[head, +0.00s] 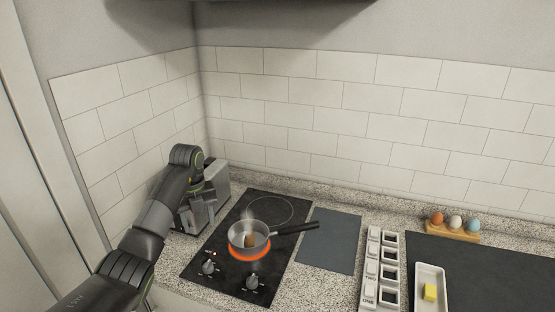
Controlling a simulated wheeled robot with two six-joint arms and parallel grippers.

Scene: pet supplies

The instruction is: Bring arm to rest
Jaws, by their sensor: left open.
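My left arm comes in from the lower left, and my left gripper (199,217) is at its end, beside the left edge of the black hob (225,275). The gripper is open, with nothing seen between its fingers. It is left of the small saucepan (238,239) and apart from it. The saucepan stands on a glowing orange burner with its dark handle pointing right. A brown egg-like thing (248,241) is in the pan, and faint steam rises above it. My right gripper is not in view.
A grey metal appliance (219,180) stands behind my left gripper, partly hidden. Right of the hob are a dark board (331,238), a white rack of labelled slots (372,262), a tray (430,300) with butter (430,292), and an egg holder (452,234) with three eggs. Tiled walls close the corner.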

